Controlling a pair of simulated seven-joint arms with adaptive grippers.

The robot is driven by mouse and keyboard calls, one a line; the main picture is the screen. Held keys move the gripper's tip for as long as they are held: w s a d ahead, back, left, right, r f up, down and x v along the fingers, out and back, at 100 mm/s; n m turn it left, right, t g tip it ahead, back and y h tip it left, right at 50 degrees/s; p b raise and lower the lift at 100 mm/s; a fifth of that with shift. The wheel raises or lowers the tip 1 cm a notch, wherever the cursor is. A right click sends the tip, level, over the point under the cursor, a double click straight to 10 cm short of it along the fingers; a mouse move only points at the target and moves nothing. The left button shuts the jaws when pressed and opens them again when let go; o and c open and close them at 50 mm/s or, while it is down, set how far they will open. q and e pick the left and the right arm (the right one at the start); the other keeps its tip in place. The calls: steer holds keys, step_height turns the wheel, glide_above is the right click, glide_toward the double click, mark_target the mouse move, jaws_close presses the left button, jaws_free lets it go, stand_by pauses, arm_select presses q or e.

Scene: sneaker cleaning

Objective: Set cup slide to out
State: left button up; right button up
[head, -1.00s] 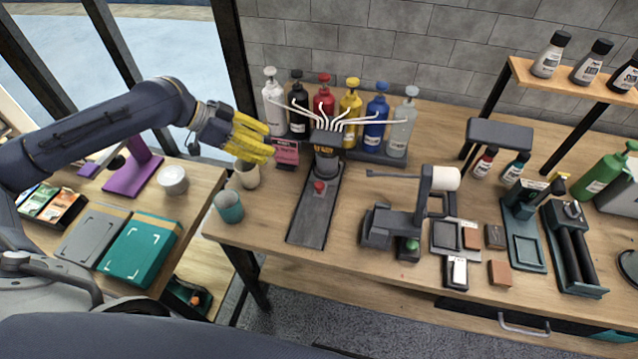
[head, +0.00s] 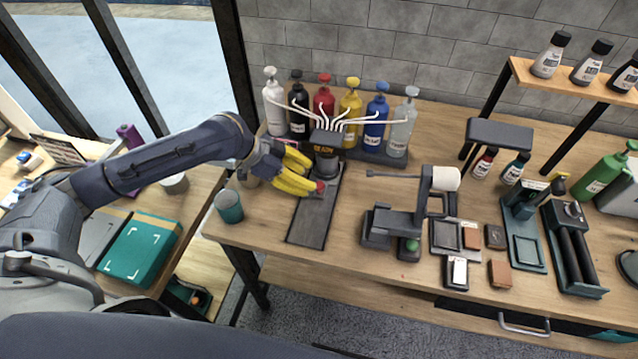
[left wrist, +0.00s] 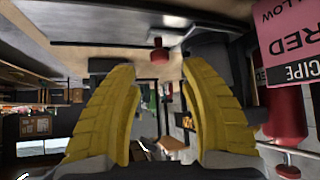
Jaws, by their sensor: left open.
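The dispenser (head: 327,152) stands at the back of the table, with white tubes fanning out from several pump bottles. Its dark slide track (head: 308,222) runs from it toward the front edge. A small red knob (head: 320,187) sits on the track near the dispenser. My left gripper (head: 313,174) is open, with its yellow fingers at the knob. In the left wrist view the red knob (left wrist: 159,53) shows between the two fingertips; I cannot tell whether they touch it. No cup shows on the track.
A teal cup (head: 229,207) stands at the table's left edge. The pump bottles (head: 351,110) line the back. A pink recipe card (left wrist: 287,38) is close to the gripper in the left wrist view. A grey device with a white roll (head: 445,179) stands right of the track.

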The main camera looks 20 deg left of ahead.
mark_target(320, 184)
arm_select(q)
steer(key=shift+x, duration=2.65)
jaws_close()
steer(key=shift+r, duration=0.15)
